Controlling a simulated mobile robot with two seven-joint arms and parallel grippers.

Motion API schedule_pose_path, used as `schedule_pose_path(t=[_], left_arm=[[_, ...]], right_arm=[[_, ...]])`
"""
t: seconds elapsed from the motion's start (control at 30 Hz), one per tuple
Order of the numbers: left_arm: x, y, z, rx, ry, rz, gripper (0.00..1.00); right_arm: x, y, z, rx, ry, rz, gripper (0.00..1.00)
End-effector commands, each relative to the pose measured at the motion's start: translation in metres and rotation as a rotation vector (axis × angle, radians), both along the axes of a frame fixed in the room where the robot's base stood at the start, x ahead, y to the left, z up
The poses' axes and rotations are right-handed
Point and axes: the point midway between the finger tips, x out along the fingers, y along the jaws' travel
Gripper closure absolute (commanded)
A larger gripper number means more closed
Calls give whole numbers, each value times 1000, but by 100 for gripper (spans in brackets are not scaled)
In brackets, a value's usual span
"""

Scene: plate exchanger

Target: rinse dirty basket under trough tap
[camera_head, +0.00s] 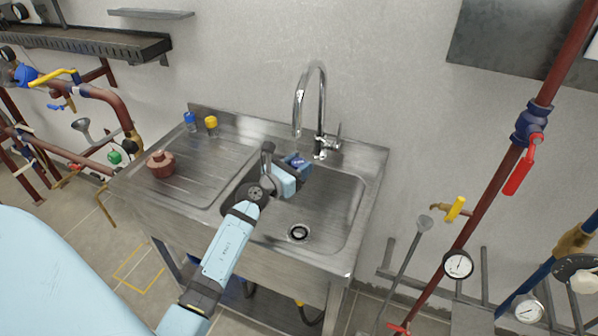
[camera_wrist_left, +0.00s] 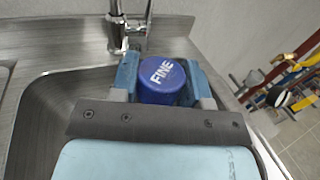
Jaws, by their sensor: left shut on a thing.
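My left gripper (camera_head: 295,165) reaches into the steel sink from the front and is shut on a blue round-topped piece (camera_head: 298,161). In the left wrist view the piece (camera_wrist_left: 161,80) shows a dark blue top with the word FINE, between the two fingers; the rest of it is hidden, so I cannot tell how dirty it is. The chrome tap (camera_head: 319,110) stands behind the sink, its spout end just above the held piece in the head view. No water stream is visible. The sink basin (camera_head: 335,205) looks empty, with its drain (camera_head: 298,233) bare. My right gripper is not in view.
On the drainboard (camera_head: 205,160) left of the basin stand a blue-capped piece (camera_head: 190,121), a yellow-capped piece (camera_head: 211,125) and a red-brown domed part (camera_head: 160,164). Pipes with valves and gauges (camera_head: 458,265) stand to the right; more pipes are at left.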

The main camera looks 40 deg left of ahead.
Motion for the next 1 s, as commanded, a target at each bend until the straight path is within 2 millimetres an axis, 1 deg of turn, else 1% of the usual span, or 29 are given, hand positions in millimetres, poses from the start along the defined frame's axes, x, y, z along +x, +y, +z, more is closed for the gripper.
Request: schedule_pose_path(t=[0.23,0.5,0.7,0.87,1.0], left_arm=[[1,-1,0,0,0,0,80],[7,-7,1,0,0,-1,80],[9,-8,0,0,0,0,80],[6,-11,1,-1,0,0,80],[-2,-19,1,-2,1,-1,80]], right_arm=[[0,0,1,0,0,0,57],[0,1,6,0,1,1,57],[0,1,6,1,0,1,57],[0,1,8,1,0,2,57],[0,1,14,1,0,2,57]])
